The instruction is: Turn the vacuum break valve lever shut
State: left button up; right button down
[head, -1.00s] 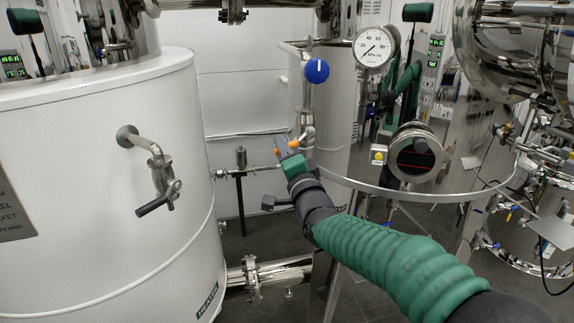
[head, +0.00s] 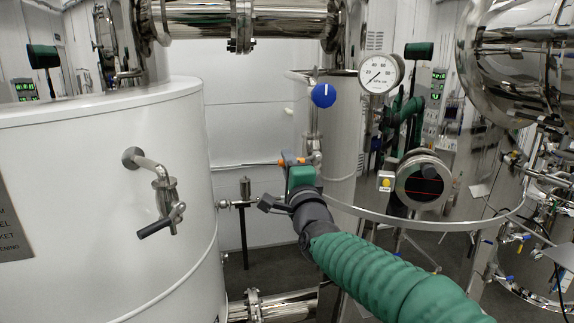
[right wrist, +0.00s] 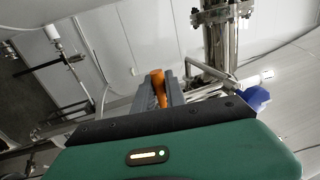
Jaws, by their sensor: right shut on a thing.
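The valve lever is orange. In the right wrist view the orange lever (right wrist: 158,84) stands between the grey fingers. My right gripper (head: 291,160) is shut on this lever, seen from behind its green housing; it also shows in the right wrist view (right wrist: 160,95). The fingers and housing hide much of the lever and the valve body. My left gripper is not in view.
A blue knob (head: 323,95) sits on the pipe above my gripper, with a dial gauge (head: 380,73) to its right. A white tank (head: 90,210) with a black-handled tap (head: 163,205) stands at left. A curved steel rail (head: 430,224) runs at right.

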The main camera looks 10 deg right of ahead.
jog(key=c, duration=1.4)
grip_release()
jog(key=shift+w+d, duration=0.1)
jog(key=shift+f, duration=0.1)
jog(key=shift+s+f, duration=0.1)
jog(key=shift+s, duration=0.2)
jog(key=s+f+b, duration=0.3)
jog(key=s+b, duration=0.4)
jog(key=s, duration=0.8)
jog(key=shift+s+d, duration=0.25)
jog(key=shift+s, duration=0.15)
jog(key=shift+f, duration=0.1)
